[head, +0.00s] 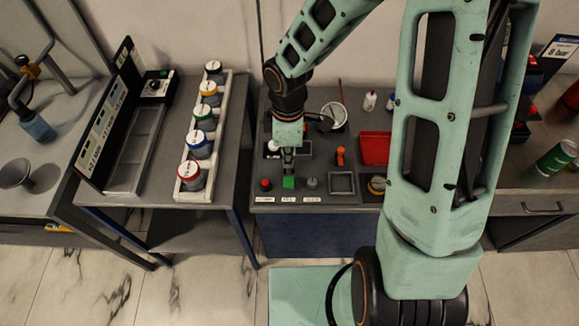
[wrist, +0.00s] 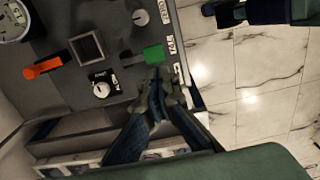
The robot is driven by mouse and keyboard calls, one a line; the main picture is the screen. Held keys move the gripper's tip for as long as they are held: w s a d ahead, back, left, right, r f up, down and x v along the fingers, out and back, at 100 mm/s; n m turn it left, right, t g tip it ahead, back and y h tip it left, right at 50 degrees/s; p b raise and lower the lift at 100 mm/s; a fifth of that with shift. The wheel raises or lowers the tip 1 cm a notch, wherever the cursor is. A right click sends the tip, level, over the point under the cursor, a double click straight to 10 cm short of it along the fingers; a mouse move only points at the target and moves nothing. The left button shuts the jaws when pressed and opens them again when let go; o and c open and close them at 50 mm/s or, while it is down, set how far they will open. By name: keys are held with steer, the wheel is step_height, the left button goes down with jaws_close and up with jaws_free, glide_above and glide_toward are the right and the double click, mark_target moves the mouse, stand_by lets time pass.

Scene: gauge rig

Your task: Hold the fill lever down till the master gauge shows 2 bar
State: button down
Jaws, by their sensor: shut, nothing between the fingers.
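The gauge (head: 334,117), with a round white face, stands at the back of the dark panel; it also shows cut off in the wrist view's corner (wrist: 12,20). Its reading is too small to tell. A green paddle-shaped lever (head: 289,183) sits at the panel's front edge and shows in the wrist view (wrist: 152,54). An orange lever (head: 341,156) stands further right; it also shows in the wrist view (wrist: 42,67). I cannot read which is labelled fill. My gripper (head: 289,168) is shut and empty, pointing down close by the green lever; its tips (wrist: 158,76) show beside it. Contact is unclear.
A red knob (head: 265,184) and a grey knob (head: 312,183) flank the green lever. A white knob (head: 273,146), a square recess (head: 342,183) and a red tray (head: 375,148) are nearby. A side table (head: 222,165) at left holds several coloured-band canisters.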

steer(key=shift+r, duration=1.6)
